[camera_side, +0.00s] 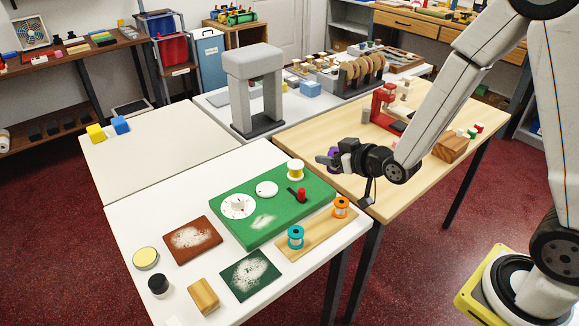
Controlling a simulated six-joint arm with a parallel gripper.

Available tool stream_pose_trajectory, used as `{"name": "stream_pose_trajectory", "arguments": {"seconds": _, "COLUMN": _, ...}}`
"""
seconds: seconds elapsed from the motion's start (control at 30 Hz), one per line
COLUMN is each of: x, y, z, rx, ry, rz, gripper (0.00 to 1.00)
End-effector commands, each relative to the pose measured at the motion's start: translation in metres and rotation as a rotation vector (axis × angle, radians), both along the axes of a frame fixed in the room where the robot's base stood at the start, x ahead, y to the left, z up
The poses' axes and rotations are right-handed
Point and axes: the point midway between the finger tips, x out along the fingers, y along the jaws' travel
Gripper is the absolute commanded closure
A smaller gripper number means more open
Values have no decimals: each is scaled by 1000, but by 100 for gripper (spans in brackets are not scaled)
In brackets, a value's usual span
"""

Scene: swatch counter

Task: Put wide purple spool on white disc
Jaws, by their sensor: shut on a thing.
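My gripper (332,161) is above the right edge of the white table and is shut on the purple spool (333,152). Only a small purple part of the spool shows behind the fingers, so its width and tilt cannot be told. A flat, bare white disc (267,189) lies on the green board (262,229), to the left of and below my gripper in the picture.
A yellow-and-white spool (295,169) and a red-knobbed black lever (300,195) stand near the white disc. A wooden strip (318,236) in front bears a teal spool (295,238) and an orange spool (341,207). A grey arch (240,95) stands behind.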

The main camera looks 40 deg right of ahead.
Motion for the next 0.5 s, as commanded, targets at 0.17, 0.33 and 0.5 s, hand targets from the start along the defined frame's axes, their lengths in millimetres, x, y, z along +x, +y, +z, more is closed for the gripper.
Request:
{"name": "stream_pose_trajectory", "arguments": {"seconds": 0.17, "x": -2, "y": -7, "z": 9, "rx": 12, "ry": 2, "rz": -61, "gripper": 99}}
{"name": "stream_pose_trajectory", "arguments": {"seconds": 0.33, "x": -2, "y": -9, "z": 10, "rx": 14, "ry": 3, "rz": -75, "gripper": 99}}
{"name": "stream_pose_trajectory", "arguments": {"seconds": 0.5, "x": -2, "y": -8, "z": 8, "rx": 12, "ry": 3, "rz": -62, "gripper": 99}}
